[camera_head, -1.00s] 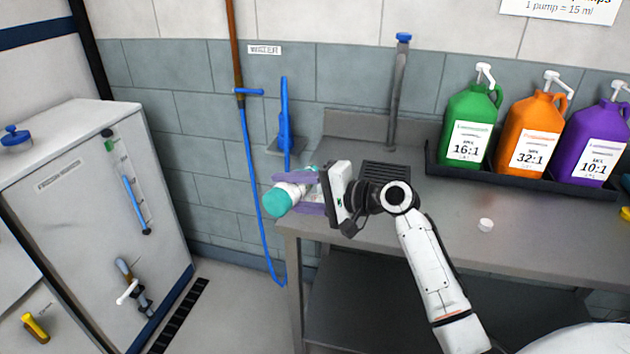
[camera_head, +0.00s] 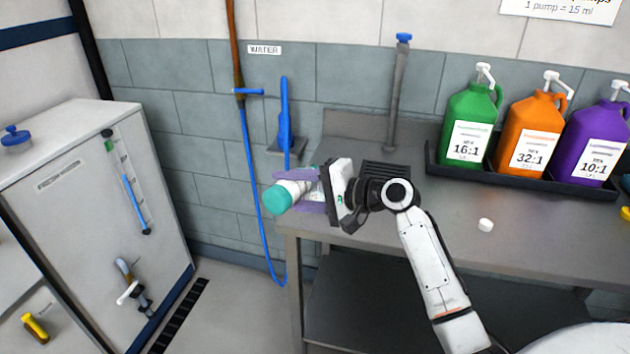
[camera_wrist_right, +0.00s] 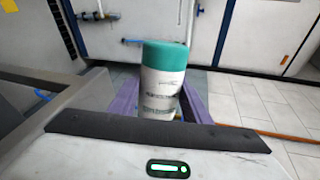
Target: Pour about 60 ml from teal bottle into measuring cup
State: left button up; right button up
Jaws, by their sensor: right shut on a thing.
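A white bottle with a teal end (camera_head: 278,198) is held by my right gripper (camera_head: 310,190), whose purple fingers are shut around it. It lies tilted near the left end of the steel bench, teal end toward the left. In the right wrist view, the bottle (camera_wrist_right: 161,85) stands between the fingers with its teal end up and small print on its white side. The gripper and fingers hide its other end. I cannot make out a measuring cup in either view. My left gripper is not in view.
Green (camera_head: 470,125), orange (camera_head: 533,135) and purple (camera_head: 598,145) pump jugs stand in a black tray at the back right. A blue hose (camera_head: 252,190) hangs on the wall. A white cabinet (camera_head: 70,220) stands at left.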

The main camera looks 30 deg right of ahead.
dwell(0.4)
jog(key=shift+s+a+f+n, duration=0.1)
jog(key=shift+f+n, duration=0.2)
jog(key=shift+f, duration=0.15)
jog(key=shift+s+a+f+n, duration=0.1)
jog(key=shift+f+n, duration=0.2)
jog(key=shift+f, duration=0.15)
jog(key=f+n+b, duration=0.1)
jog(key=b, duration=0.1)
jog(key=shift+w+f+h+b, duration=0.1)
jog(key=shift+f+h+b, duration=0.2)
jog(key=shift+f+b, duration=0.1)
jog(key=shift+r+t, duration=0.25)
jog(key=shift+t, duration=0.05)
jog(key=shift+w+d+r, duration=0.1)
jog(key=shift+r, duration=0.05)
